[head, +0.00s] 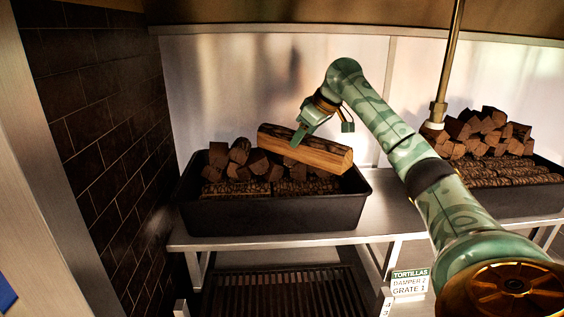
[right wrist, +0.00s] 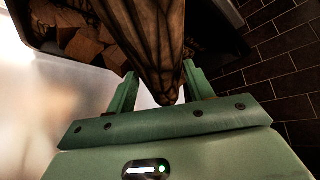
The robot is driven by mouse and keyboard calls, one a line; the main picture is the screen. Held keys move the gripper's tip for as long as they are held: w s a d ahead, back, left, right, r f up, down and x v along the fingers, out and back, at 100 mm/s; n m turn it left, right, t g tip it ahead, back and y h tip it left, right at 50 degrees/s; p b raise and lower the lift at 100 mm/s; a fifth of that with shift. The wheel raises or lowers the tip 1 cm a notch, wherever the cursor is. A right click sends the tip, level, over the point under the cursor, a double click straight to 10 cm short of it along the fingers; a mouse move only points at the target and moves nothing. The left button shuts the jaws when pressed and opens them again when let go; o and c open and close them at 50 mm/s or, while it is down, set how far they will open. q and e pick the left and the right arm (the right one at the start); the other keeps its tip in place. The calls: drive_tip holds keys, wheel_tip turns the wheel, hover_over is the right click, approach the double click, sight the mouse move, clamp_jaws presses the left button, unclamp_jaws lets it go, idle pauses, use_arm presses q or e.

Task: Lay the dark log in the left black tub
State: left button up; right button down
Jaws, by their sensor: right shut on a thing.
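The log (head: 320,152), with dark bark and a lighter brown face, is held over the left black tub (head: 272,214), slightly tilted with its right end lower. My right gripper (head: 297,138) is shut on it near its middle. In the right wrist view the log (right wrist: 150,45) sits between the two green fingers (right wrist: 158,88), end toward the camera. The left tub holds dark chunks and several bark-covered logs lying low. I cannot tell whether the held log touches the pile beneath it. My left gripper is not in view.
A second black tub (head: 515,200) with logs and a pile of chunks (head: 488,130) stands at the right. Both tubs are on a steel table (head: 300,239). A dark brick wall (head: 100,120) rises at the left. A brass pole (head: 446,65) hangs between the tubs.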

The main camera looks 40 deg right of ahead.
sight(286, 150)
drive_tip(key=w+f, duration=0.2)
drive_tip(key=w, duration=0.1)
drive_tip(key=w+f, duration=0.1)
drive_tip(key=shift+w+a+f, duration=0.2)
drive_tip(key=shift+w+f, duration=0.05)
drive_tip(key=shift+x, duration=1.25)
drive_tip(key=shift+d, duration=0.1)
drive_tip(key=shift+w+a+f, duration=0.2)
drive_tip(key=shift+a+f, duration=0.05)
drive_tip(key=shift+f, duration=0.1)
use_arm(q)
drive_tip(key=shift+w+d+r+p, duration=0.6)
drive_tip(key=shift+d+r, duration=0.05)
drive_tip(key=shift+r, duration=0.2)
use_arm(e)
drive_tip(key=f, duration=0.3)
drive_tip(key=shift+w+d+f, duration=0.1)
drive_tip(key=shift+w+f, duration=0.1)
drive_tip(key=shift+w, duration=0.05)
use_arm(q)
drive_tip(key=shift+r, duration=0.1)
use_arm(e)
drive_tip(key=shift+f, duration=0.1)
